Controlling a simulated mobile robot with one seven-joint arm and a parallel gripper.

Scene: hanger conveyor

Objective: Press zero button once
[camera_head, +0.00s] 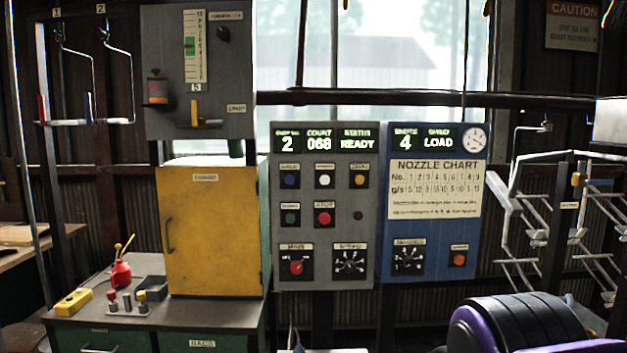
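A grey control panel (336,268) stands upright in the middle. Its top row has a blue button (290,180), a white button (325,180) and a yellow button (359,180). The small label above the yellow one seems to read ZERO, but it is too blurred to be sure. Below are a green button (290,217) and a red STOP button (324,218). The panel display (322,142) shows 2, count 068 and status READY. A purple and black part of my arm shows at the lower right, apart from the buttons in the picture. My gripper is not in view.
A blue panel (430,270) with a nozzle chart (436,189) adjoins on the right. A yellow cabinet (212,235) and a red oil can (121,272) stand on the left bench. Hanger racks (545,215) are at right. Nothing visibly blocks the grey panel's buttons.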

